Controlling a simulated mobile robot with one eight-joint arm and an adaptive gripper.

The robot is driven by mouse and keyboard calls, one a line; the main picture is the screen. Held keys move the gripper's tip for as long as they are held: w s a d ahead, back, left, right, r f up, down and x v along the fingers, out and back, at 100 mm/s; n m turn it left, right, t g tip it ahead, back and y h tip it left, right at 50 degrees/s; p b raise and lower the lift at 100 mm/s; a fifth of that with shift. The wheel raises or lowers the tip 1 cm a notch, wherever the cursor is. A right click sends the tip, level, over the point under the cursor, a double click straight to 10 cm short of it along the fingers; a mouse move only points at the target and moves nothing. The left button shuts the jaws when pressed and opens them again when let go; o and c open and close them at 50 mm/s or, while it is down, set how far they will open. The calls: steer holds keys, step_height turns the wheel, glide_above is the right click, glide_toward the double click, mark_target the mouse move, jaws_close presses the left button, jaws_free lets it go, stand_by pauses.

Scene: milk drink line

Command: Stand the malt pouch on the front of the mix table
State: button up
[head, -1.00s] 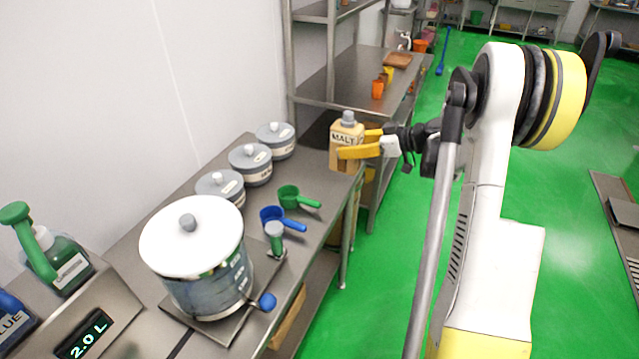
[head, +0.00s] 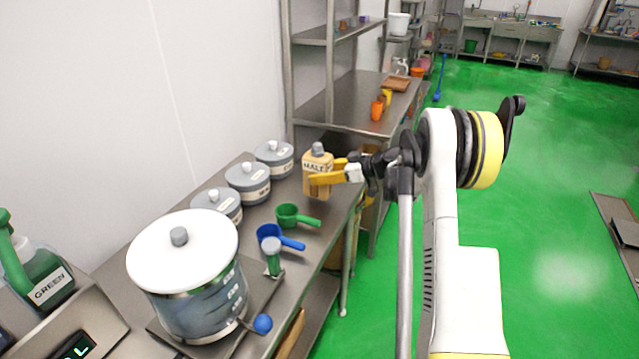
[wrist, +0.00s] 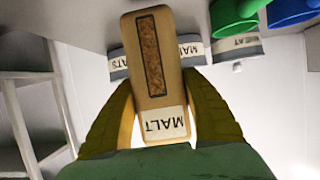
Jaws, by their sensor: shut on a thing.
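The malt pouch (head: 317,172) is a tan container with a grey cap and a MALT label, upright in the head view. My gripper (head: 330,180) is shut on it from the right, with yellow fingers on both sides. The wrist view shows the malt pouch (wrist: 152,75) between the two fingers (wrist: 155,110). The pouch is over the far end of the steel mix table (head: 262,212). I cannot tell whether its base touches the table top.
Lidded grey tins (head: 247,180) stand along the wall, left of the pouch. A green scoop (head: 290,214) and a blue scoop (head: 272,236) lie nearer. A large white-lidded pot (head: 185,270) stands in front. A steel shelf unit (head: 335,112) is behind.

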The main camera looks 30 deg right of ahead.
steer(key=shift+f+b, duration=0.3)
steer(key=shift+f, duration=0.85)
steer(key=shift+f, duration=0.2)
steer(key=o, duration=1.4)
steer(key=shift+c, duration=0.2)
steer(key=shift+r, duration=0.15)
